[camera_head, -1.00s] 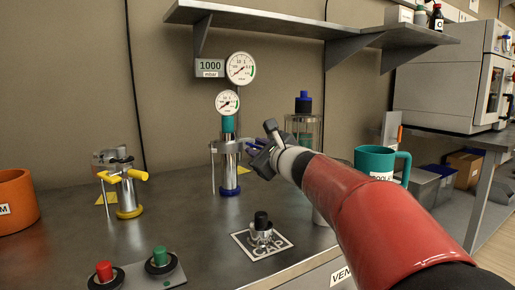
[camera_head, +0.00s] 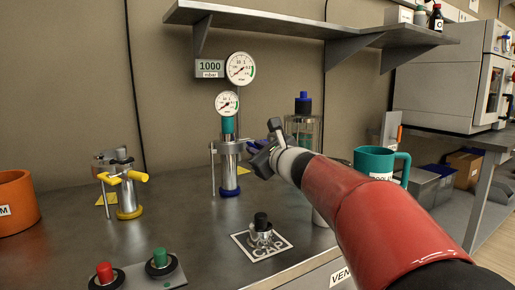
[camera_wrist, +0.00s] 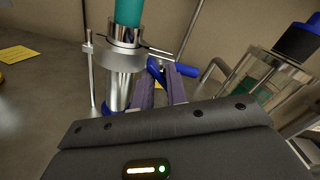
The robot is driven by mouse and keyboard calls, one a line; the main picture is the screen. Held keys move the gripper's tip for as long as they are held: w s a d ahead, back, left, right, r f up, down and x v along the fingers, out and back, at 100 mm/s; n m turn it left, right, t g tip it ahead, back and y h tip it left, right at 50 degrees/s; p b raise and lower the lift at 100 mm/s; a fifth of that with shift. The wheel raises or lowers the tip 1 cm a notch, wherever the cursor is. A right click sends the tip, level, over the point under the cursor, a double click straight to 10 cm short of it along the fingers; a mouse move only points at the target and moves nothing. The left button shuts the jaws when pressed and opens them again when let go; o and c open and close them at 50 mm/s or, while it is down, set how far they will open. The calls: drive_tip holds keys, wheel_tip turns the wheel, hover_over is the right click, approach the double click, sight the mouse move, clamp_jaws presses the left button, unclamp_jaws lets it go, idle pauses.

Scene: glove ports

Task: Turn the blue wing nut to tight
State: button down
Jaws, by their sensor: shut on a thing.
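The blue wing nut (camera_wrist: 180,69) is on the right side of the clamp (camera_wrist: 120,57) around the steel column with a teal section (camera_wrist: 128,13). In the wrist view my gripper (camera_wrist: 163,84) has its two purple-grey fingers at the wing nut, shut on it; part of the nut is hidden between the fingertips. In the head view my gripper (camera_head: 262,155) is right of the column (camera_head: 229,172), and the nut shows only as a bit of blue behind the fingers. How tight the nut is cannot be told.
A yellow-handled fitting (camera_head: 128,190) stands at left, near an orange pot (camera_head: 17,203). A glass vessel with a blue and black top (camera_head: 303,105) and a teal mug (camera_head: 376,162) are close to my arm. A black-knobbed cap (camera_head: 261,225) and red and green buttons (camera_head: 104,272) are in front.

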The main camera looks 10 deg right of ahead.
drive_tip(key=m+p, duration=0.2)
drive_tip(key=m, duration=0.4)
drive_tip(key=shift+r, duration=0.1)
drive_tip(key=shift+m+p, duration=1.3)
drive_tip(key=shift+m, duration=1)
drive_tip(key=c, duration=1.6)
unclamp_jaws()
drive_tip(key=shift+c, duration=0.2)
drive_tip(key=v, duration=0.7)
drive_tip(key=shift+s+d, duration=0.2)
drive_tip(key=shift+s, duration=0.15)
